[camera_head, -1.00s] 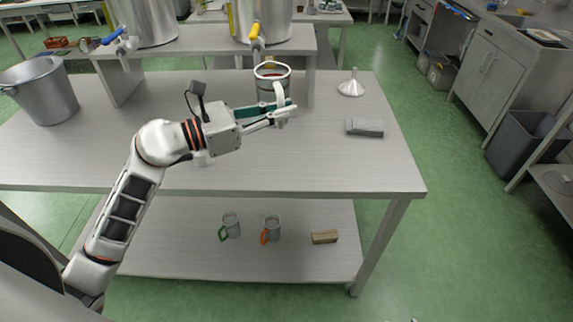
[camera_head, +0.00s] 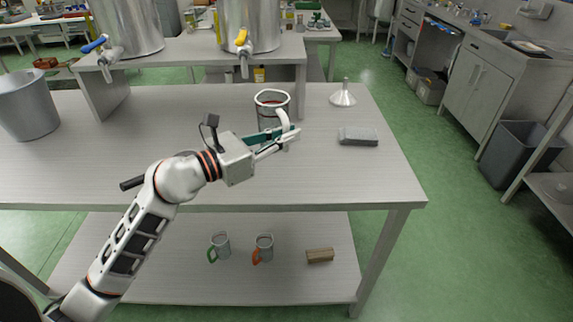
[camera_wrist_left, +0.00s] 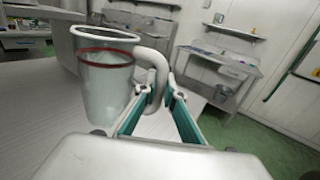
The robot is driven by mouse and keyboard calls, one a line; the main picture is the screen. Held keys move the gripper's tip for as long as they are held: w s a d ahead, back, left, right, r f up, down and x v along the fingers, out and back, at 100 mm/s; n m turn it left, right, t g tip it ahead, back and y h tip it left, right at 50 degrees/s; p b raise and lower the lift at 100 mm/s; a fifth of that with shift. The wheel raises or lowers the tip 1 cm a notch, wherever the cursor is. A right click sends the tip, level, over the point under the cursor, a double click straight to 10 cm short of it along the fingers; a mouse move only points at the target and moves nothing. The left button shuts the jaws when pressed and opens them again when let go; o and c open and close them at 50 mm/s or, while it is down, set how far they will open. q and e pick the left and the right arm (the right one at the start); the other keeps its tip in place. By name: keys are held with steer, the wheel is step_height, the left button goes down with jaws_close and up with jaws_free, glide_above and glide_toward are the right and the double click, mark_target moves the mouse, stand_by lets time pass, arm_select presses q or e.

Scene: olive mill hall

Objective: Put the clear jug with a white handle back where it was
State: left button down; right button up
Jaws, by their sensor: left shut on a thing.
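The clear jug (camera_head: 267,121) has a pale rim, a red band below it and a white handle (camera_head: 283,118) on its right side. It is upright over the middle right of the worktable (camera_head: 190,170). My left gripper (camera_head: 290,138) is shut on the handle. In the left wrist view the jug (camera_wrist_left: 105,88) stands left of the teal-lined fingers (camera_wrist_left: 160,98), with the handle between their tips. I cannot tell whether the jug's base touches the tabletop. My right gripper is not in view.
A funnel (camera_head: 343,97) and a grey block (camera_head: 358,136) lie right of the jug. Steel tanks with a blue tap (camera_head: 95,45) and a yellow tap (camera_head: 241,39) stand on a raised shelf (camera_head: 180,52) behind. A bucket (camera_head: 27,105) is at left. Mugs (camera_head: 264,247) stand on the lower shelf.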

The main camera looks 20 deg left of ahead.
arm_select(q)
step_height(320, 180, down, 2)
steer(key=shift+f, duration=0.25)
step_height(320, 180, down, 4)
steer(key=shift+f+b, duration=0.2)
steer(key=shift+b, duration=0.8)
steer(key=shift+f, duration=0.4)
steer(key=c, duration=2.5)
jaws_free()
steer(key=shift+f, duration=0.15)
steer(key=o, duration=0.4)
steer(key=shift+c, duration=0.2)
steer(key=shift+s+a, duration=0.1)
steer(key=shift+a, duration=0.05)
steer(key=b+v, duration=0.1)
steer(key=v, duration=1)
steer(key=shift+s+a+r+b, duration=0.15)
steer(key=shift+s+r+b, duration=0.05)
steer(key=shift+s+b, duration=0.15)
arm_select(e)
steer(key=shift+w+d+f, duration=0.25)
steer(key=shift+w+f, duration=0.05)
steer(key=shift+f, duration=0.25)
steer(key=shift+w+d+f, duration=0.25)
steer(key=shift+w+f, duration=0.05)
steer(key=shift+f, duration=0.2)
